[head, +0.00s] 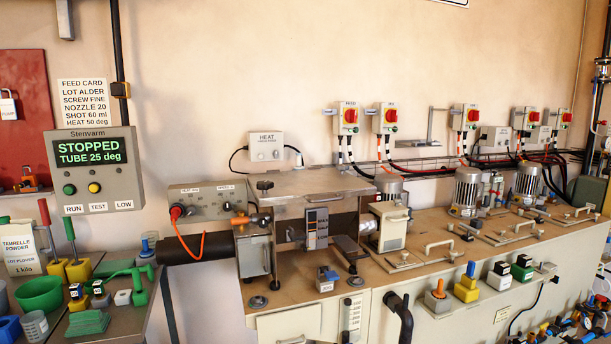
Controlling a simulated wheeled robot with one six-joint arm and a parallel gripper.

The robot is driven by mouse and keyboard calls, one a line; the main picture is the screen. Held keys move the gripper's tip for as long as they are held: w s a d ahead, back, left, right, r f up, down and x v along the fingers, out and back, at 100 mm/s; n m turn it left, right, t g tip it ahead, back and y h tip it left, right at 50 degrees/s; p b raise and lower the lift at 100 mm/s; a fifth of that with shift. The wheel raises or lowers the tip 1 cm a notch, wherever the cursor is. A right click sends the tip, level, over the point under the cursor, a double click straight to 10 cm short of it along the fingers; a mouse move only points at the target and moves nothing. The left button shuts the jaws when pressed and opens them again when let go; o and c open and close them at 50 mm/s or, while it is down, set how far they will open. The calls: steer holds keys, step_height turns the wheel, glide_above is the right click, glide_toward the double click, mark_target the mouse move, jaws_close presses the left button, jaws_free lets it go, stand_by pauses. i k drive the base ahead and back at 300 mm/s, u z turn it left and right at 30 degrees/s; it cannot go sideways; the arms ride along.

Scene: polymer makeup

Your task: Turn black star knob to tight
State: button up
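A black knob (265,186) stands on top of the steel-topped machine housing (315,184), left of centre in the head view. It looks like the star knob, but its lobes and any tight marking are too small to make out. A black upright post (274,262) shows at the front of the housing, beside a grey metal block (253,257). Whether the knob is loose or tight cannot be told. My gripper is not in view, and nothing is seen touching the knob.
A control box (95,170) reads STOPPED, TUBE 25 deg. A grey panel (207,198) with a red plug and orange cable sits left of the housing, above a thick black pipe (195,248). Tubs and tools crowd the left bench; motors (466,190) stand at right.

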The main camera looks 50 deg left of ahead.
mark_target(265, 185)
steer(key=i, duration=1)
steer(key=u, duration=1.9)
